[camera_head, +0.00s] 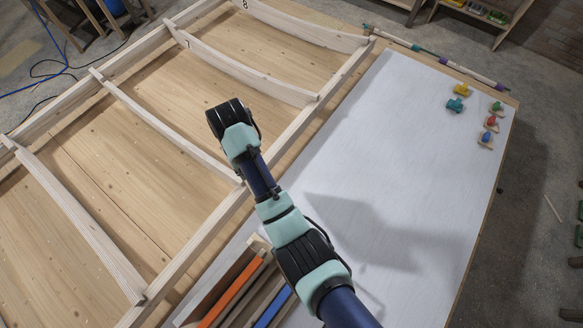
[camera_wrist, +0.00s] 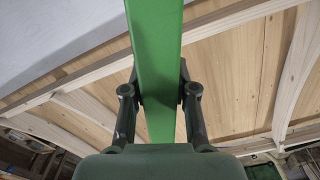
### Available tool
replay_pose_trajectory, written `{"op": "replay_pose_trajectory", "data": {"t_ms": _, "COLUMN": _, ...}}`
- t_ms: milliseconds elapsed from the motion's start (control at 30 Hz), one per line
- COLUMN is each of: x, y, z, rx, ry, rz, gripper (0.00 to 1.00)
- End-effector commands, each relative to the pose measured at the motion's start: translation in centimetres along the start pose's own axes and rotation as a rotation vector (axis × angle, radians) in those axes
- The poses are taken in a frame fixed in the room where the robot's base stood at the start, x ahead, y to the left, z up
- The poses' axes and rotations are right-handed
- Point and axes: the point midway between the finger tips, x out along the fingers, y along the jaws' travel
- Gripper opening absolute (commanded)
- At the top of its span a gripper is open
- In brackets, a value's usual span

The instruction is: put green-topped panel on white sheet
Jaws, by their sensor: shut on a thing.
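The green-topped panel (camera_wrist: 155,45) fills the middle of the wrist view as a long green strip. My gripper (camera_wrist: 160,95) is shut on it, with one finger on each side. In the head view my arm hides the gripper, and the panel does not show. The white sheet (camera_head: 400,130) covers the right part of the table in the head view. It also shows at the upper left of the wrist view (camera_wrist: 50,35). The panel appears held over the wooden frame side, to the left of the sheet.
Panels with an orange edge (camera_head: 232,292) and a blue edge (camera_head: 273,308) stand at the sheet's lower left. Several small coloured tools (camera_head: 456,105) sit at its upper right. A wooden frame with curved ribs (camera_head: 160,125) covers the left. The sheet's middle is clear.

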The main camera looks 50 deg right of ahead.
Motion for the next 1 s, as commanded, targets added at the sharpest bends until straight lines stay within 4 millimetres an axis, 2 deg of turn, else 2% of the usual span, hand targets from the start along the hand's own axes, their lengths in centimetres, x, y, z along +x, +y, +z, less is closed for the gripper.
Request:
{"op": "replay_pose_trajectory", "data": {"t_ms": 33, "x": 1.2, "y": 2.4, "z": 0.3, "rx": 0.04, "ry": 0.003, "rz": 0.0, "gripper": 0.0}}
{"op": "replay_pose_trajectory", "data": {"t_ms": 200, "x": 3.6, "y": 9.6, "z": 2.1, "rx": 0.164, "ry": 0.003, "rz": 0.0, "gripper": 0.0}}
{"op": "replay_pose_trajectory", "data": {"t_ms": 300, "x": 4.8, "y": 13.2, "z": 3.5, "rx": 0.227, "ry": 0.003, "rz": 0.0, "gripper": 0.0}}
{"op": "replay_pose_trajectory", "data": {"t_ms": 500, "x": 6.7, "y": 18.6, "z": 6.1, "rx": 0.328, "ry": 0.004, "rz": 0.0, "gripper": 0.0}}
{"op": "replay_pose_trajectory", "data": {"t_ms": 733, "x": 7.9, "y": 22.2, "z": 8.2, "rx": 0.398, "ry": 0.004, "rz": 0.0, "gripper": 0.0}}
{"op": "replay_pose_trajectory", "data": {"t_ms": 1000, "x": 8.2, "y": 23.1, "z": 8.9, "rx": 0.418, "ry": 0.004, "rz": 0.0, "gripper": 0.0}}
